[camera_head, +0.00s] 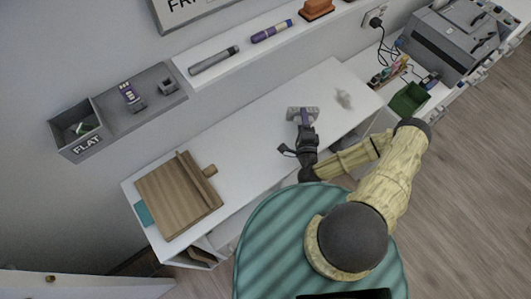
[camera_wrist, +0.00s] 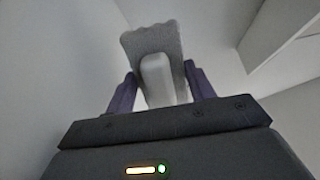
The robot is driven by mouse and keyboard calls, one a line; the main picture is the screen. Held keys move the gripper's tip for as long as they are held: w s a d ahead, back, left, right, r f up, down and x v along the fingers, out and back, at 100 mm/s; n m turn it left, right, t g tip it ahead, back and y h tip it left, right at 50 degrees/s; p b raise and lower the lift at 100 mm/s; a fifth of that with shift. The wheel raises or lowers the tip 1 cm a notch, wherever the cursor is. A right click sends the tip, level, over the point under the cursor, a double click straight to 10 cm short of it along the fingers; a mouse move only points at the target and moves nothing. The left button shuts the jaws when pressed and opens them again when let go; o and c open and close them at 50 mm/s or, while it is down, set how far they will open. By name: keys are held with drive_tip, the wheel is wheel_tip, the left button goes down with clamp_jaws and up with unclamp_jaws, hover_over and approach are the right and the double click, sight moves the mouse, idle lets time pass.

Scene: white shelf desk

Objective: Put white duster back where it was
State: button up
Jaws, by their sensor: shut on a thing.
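The white duster (camera_head: 297,111), a pale grey-white block with a rounded handle, is held at the far end of my arm, over the white desk (camera_head: 250,130). In the wrist view the duster (camera_wrist: 135,43) stands between my purple fingers, its wide pad beyond its handle. My gripper (camera_head: 304,117) is shut on the handle; it also shows in the wrist view (camera_wrist: 158,78). I cannot tell whether the duster touches the desk. A grey smudge (camera_head: 343,98) lies on the desk just right of the duster.
A wall shelf (camera_head: 225,62) holds a grey marker (camera_head: 214,60), a purple marker (camera_head: 271,31) and an orange-brown block (camera_head: 316,9). A wooden board (camera_head: 178,197) lies at the desk's left end. A green bin (camera_head: 409,99) and a printer (camera_head: 447,45) are right. The desk's middle is clear.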

idle(0.3)
drive_tip(key=a+r+n+g+y, duration=0.1)
drive_tip(key=a+n+y, duration=0.1)
drive_tip(key=a, duration=0.1)
drive_tip(key=a+r+n+g+y, duration=0.1)
drive_tip(key=a+n+y, duration=0.1)
drive_tip(key=a+y, duration=0.1)
drive_tip(key=w+a+r+n+g+y, duration=0.1)
drive_tip(key=a+n+g+y, duration=0.1)
drive_tip(key=a, duration=0.1)
drive_tip(key=shift+a+y, duration=0.15)
drive_tip(key=shift+y, duration=0.15)
drive_tip(key=s+a+n+g, duration=0.3)
drive_tip(key=n+g, duration=0.1)
drive_tip(key=g, duration=0.1)
drive_tip(key=s+a+n+g+h+p, duration=0.1)
drive_tip(key=s+a+n+g, duration=0.3)
drive_tip(key=n+g, duration=0.1)
drive_tip(key=s+a+n+g+h, duration=0.1)
drive_tip(key=s+a+n+g, duration=0.2)
drive_tip(key=s+n+g, duration=0.1)
drive_tip(key=shift+a+n+g+p, duration=0.2)
drive_tip(key=shift+n+g+p, duration=0.1)
drive_tip(key=shift+n+g, duration=0.25)
drive_tip(key=w+d+r+n+t+h, duration=0.1)
drive_tip(key=d+r+n+h, duration=0.3)
drive_tip(key=d, duration=0.4)
drive_tip(key=shift+w+r+n+h+p, duration=0.2)
drive_tip(key=shift+n+h+p, duration=0.2)
drive_tip(key=shift+n+h, duration=0.35)
